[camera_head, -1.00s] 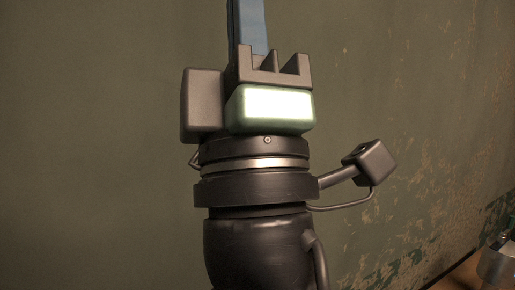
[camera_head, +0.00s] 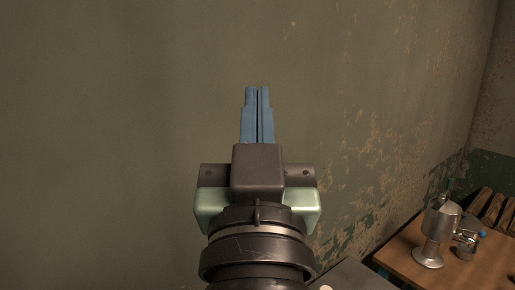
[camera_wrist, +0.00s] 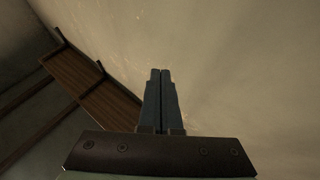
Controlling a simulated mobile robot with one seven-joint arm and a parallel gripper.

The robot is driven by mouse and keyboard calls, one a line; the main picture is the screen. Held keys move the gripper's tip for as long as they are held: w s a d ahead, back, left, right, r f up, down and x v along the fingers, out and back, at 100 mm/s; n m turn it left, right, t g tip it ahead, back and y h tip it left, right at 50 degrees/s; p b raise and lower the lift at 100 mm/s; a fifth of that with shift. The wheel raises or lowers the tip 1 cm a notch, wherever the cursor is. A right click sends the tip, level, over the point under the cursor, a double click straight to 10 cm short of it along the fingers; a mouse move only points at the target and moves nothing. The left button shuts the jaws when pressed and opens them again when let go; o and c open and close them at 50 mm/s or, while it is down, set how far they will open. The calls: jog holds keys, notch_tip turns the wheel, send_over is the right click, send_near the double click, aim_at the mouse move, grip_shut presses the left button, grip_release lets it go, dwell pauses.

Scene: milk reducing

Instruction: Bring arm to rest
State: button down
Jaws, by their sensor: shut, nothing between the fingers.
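My gripper (camera_head: 257,92) stands upright in the middle of the head view, its two blue fingers pointing up and closed together in front of the wall. Nothing is held between them. In the wrist view the gripper (camera_wrist: 160,74) also shows its fingers side by side and empty. My wrist and dark arm link are below the fingers in the head view, and the rest of the arm is out of view.
A plain, peeling wall (camera_head: 110,120) fills the background. At the lower right a wooden table (camera_head: 400,258) bears a metal appliance (camera_head: 439,222) and a small metal cup (camera_head: 466,250). A wooden shelf (camera_wrist: 95,82) shows in the wrist view.

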jog(key=s+r+t, duration=0.3)
jog(key=s+r, duration=0.4)
jog(key=r, duration=0.1)
jog(key=shift+t, duration=0.4)
jog(key=shift+w+a, duration=0.1)
jog(key=shift+a, duration=0.05)
dwell(0.3)
